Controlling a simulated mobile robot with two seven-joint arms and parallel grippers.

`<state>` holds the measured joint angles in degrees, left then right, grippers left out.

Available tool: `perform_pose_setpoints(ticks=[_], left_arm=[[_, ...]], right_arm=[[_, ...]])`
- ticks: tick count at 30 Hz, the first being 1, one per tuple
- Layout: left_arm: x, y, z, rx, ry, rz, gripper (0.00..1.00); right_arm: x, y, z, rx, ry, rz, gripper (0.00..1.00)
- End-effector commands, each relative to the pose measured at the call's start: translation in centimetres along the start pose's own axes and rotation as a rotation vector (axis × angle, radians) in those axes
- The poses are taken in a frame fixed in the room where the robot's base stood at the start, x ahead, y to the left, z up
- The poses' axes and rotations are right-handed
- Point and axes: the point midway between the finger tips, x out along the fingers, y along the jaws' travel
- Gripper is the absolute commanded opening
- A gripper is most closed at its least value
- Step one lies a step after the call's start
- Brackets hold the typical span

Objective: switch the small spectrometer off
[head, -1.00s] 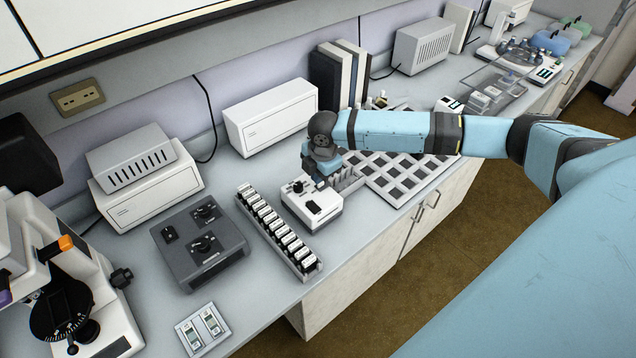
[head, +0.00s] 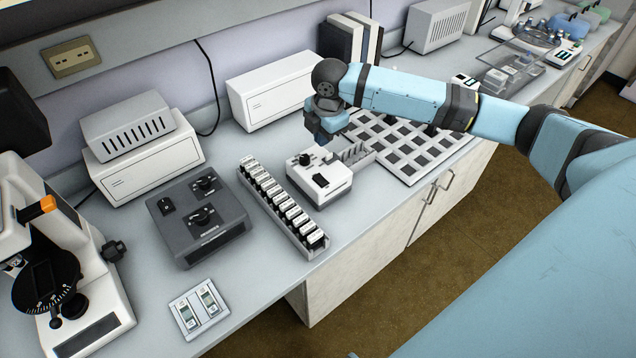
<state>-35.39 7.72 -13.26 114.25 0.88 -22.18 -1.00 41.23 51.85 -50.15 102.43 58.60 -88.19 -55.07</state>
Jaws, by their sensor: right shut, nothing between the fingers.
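The small spectrometer is most likely the small white box (head: 326,194) with a dark top knob and a black switch or slot on its top, near the bench's front edge. I cannot read the switch's position at this size. My right gripper (head: 323,141) hangs above and behind the box, pointing down, shut and empty. It looks apart from the box, and the knob and black part on top are uncovered. My left gripper is not in view.
A grey control unit (head: 197,218) with knobs is further left. A slotted tray (head: 420,150) lies to the right. A microscope (head: 60,270) stands at far left.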

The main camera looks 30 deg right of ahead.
Motion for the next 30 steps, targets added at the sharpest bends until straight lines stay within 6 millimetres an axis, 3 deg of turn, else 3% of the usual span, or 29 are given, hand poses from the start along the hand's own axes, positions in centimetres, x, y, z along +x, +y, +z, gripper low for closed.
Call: perform_pose_setpoints(ticks=[1,4,20,26,30], left_arm=[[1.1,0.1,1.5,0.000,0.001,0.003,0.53],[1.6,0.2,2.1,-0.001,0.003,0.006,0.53],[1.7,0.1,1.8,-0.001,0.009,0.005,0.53],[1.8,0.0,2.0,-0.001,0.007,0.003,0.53],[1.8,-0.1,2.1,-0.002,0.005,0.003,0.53]], right_arm=[[0.9,0.0,0.1,0.000,0.000,0.002,0.00],[0.5,0.1,0.2,-0.002,-0.001,0.003,0.00],[0.1,0.1,0.3,-0.003,-0.001,0.000,0.00],[2.6,0.1,0.3,-0.003,-0.001,-0.003,0.00],[5.6,0.1,0.3,-0.002,0.000,-0.003,0.00]])
